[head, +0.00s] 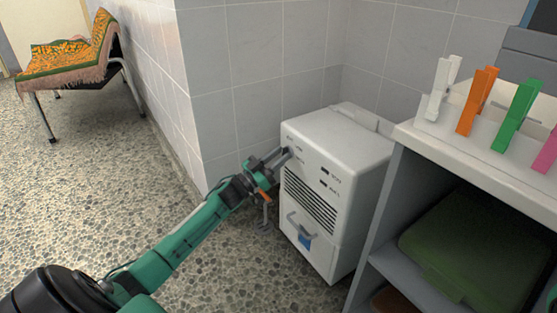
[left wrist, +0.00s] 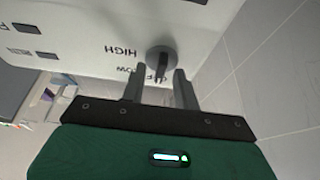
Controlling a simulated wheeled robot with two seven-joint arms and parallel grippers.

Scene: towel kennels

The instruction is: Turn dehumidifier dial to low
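The dehumidifier (head: 318,190) is a white box standing on the floor against the tiled wall. Its dial (left wrist: 161,60) is a round grey knob on the front panel. In the left wrist view the lettering is upside down: HIGH, a partly hidden LOW and a partly hidden OFF. The dial's ridge points down in that view, roughly towards OFF. My left gripper (head: 282,156) is at the upper left of the front panel. In the left wrist view its two fingers (left wrist: 160,84) are apart, with the dial just beyond and between their tips; contact cannot be told. My right gripper is not visible.
A tiled wall corner (head: 190,110) is left of the dehumidifier. Open pebbled floor (head: 90,180) lies to the left, with a bench (head: 75,60) beyond.

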